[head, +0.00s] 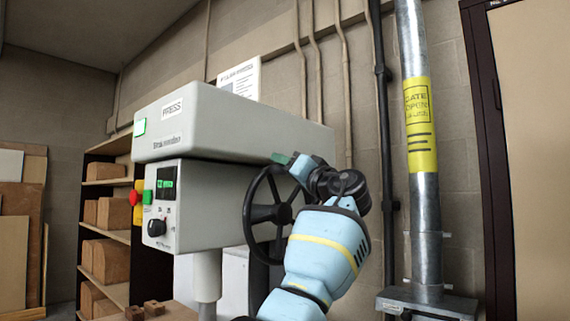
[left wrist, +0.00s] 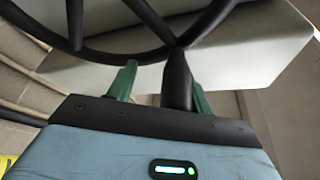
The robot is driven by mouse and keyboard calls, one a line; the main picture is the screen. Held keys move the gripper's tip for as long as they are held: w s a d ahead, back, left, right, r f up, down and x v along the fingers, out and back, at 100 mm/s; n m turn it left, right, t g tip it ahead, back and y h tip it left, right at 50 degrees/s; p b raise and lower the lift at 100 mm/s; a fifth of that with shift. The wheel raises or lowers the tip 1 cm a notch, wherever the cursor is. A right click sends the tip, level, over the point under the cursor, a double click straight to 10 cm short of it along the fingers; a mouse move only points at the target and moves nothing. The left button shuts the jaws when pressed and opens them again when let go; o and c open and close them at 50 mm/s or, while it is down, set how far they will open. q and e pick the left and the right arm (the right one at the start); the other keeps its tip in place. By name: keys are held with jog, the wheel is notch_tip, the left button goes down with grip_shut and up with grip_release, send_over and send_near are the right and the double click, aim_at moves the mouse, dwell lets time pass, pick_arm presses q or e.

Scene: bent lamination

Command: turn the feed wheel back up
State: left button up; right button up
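The feed wheel (head: 262,212) is a black spoked handwheel on the right side of the grey press (head: 220,125). My left gripper (head: 290,161) is at the wheel's upper right rim in the head view. In the left wrist view, its two green fingers (left wrist: 161,88) stand apart. A black bar of the wheel (left wrist: 177,76) lies between them, close to the right finger, with a gap to the left finger. I cannot tell whether the right finger touches the bar. My right gripper is not in view.
A metal pipe with a yellow label (head: 420,125) stands right of my arm, above a grey bracket (head: 428,304). The press front has a red button (head: 134,197), a green display and a black knob. Shelves with wooden blocks (head: 110,262) stand at the left.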

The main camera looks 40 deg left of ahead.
pick_arm(q)
jog(key=shift+w+f, duration=0.15)
jog(key=shift+d, duration=0.15)
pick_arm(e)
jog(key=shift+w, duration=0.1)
pick_arm(q)
jog(key=d, duration=0.1)
jog(key=s+d, duration=0.1)
jog(key=shift+s+d+f+p, duration=0.1)
jog(key=shift+s+d+p, duration=0.05)
jog(key=shift+d+p, duration=0.25)
jog(key=shift+s+d+f+p, duration=0.15)
jog(key=shift+s+d, duration=0.3)
jog(key=shift+d, duration=0.4)
jog(key=shift+s+d+f+p, duration=0.15)
jog(key=shift+s+d, duration=0.25)
jog(key=shift+d, duration=0.4)
jog(key=shift+s+d+f+p, duration=0.1)
jog(key=shift+s+d+p, duration=0.1)
jog(key=shift+s+d, duration=0.45)
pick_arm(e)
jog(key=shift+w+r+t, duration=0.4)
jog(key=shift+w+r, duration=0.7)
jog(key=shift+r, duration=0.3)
pick_arm(q)
jog(key=shift+w+d, duration=0.15)
jog(key=shift+w, duration=0.05)
jog(key=shift+r, duration=0.1)
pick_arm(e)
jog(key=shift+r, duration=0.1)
